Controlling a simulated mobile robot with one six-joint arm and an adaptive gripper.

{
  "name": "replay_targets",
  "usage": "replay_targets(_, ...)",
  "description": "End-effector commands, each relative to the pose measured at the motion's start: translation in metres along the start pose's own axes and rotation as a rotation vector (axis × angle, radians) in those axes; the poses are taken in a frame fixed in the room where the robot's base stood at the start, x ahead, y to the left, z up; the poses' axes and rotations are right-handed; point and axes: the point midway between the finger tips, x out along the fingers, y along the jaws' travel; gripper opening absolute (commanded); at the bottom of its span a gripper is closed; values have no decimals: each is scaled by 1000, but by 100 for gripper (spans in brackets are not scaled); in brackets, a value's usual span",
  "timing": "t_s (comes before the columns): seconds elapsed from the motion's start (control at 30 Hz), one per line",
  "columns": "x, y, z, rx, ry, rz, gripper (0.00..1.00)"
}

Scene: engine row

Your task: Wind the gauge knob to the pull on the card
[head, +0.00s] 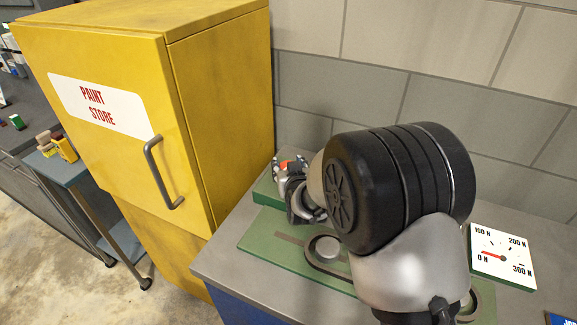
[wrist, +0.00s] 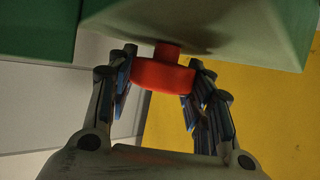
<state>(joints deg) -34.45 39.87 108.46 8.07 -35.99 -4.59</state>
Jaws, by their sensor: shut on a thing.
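The red knob (wrist: 163,76) sits on a short red stem below a green housing (wrist: 200,20) in the wrist view. My gripper (wrist: 160,86) is shut on the knob, one finger on each side. In the head view my gripper (head: 292,190) is beside the green block at the bench's back left, and only a bit of red shows there. The white gauge (head: 502,262) is marked 0 N to 300 N; its red needle points at or just above 0 N. A blue card edge (head: 560,319) shows at the bottom right, its text cut off.
A green base plate (head: 262,236) with belts and pulleys lies on the grey bench (head: 222,262), partly hidden by my arm. A yellow paint store cabinet (head: 215,130) stands close on the left. A block wall (head: 310,105) is behind.

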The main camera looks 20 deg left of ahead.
Motion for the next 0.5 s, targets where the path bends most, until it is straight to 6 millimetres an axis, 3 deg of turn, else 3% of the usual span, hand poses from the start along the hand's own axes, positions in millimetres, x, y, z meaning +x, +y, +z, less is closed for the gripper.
replay_targets(0.5,-2,-4,-6,164,-2,405,23)
